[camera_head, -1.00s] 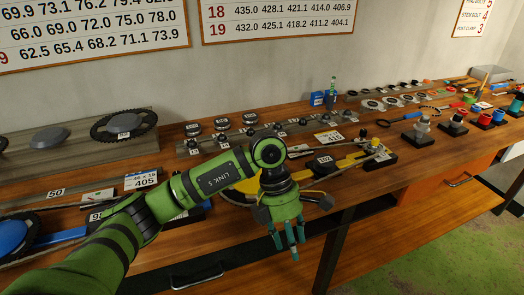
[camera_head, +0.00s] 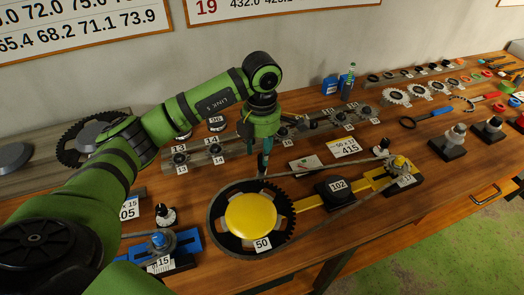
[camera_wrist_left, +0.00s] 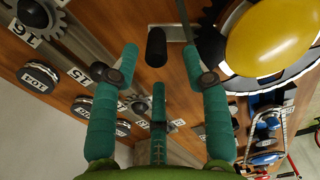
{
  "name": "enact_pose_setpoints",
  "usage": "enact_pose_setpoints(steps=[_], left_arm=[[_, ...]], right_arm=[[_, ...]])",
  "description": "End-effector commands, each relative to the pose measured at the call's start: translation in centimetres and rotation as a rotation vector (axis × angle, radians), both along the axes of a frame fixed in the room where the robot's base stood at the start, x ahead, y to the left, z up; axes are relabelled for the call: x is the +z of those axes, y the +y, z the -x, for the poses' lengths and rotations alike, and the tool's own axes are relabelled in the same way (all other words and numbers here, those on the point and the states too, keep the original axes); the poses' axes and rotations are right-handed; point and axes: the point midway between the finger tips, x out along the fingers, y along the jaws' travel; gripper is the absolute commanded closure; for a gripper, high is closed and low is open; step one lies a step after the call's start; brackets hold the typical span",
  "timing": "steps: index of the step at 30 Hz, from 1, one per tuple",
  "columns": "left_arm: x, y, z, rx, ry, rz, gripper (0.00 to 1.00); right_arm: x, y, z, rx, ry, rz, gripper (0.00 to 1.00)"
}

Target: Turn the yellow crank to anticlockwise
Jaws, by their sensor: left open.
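The yellow crank disc (camera_head: 251,215) lies flat on the bench with a dark toothed ring and chain around it, tagged 50. Its yellow disc also fills the upper right of the left wrist view (camera_wrist_left: 272,38). A black upright handle (camera_wrist_left: 156,46) on a pale metal arm stands beside it in that view. My left gripper (camera_head: 264,166) points down at the ring's far edge, its teal fingers spread. In the left wrist view the gripper (camera_wrist_left: 160,64) has its fingers spread around the handle's area; contact cannot be told. My right gripper is out of view.
A yellow bar (camera_head: 310,201) runs right from the disc past a black block (camera_head: 336,187) tagged 102 to a small sprocket post (camera_head: 401,166). A rail of small numbered sprockets (camera_head: 205,155) lies behind. A blue mount (camera_head: 160,246) stands at the front left.

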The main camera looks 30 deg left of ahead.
Motion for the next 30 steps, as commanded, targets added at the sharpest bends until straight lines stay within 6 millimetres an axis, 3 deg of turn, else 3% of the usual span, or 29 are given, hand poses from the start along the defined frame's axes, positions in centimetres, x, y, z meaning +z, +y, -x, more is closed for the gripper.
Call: enact_pose_setpoints(steps=[9,18,21,22,30], left_arm=[[-3.6,-0.1,0.0,-0.001,0.0,0.001,0.53],[-4.0,0.0,0.0,-0.002,-0.001,0.001,0.53],[-4.0,0.0,0.0,-0.001,-0.001,0.001,0.93],[-4.0,0.0,0.0,-0.001,-0.001,0.001,1.0],[-4.0,0.0,0.0,0.002,-0.001,0.001,1.0]], right_arm=[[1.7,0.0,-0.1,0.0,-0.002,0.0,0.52],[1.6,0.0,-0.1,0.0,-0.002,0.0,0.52],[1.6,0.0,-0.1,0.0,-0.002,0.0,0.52],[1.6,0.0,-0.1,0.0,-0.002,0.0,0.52],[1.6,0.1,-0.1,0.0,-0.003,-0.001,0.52]])
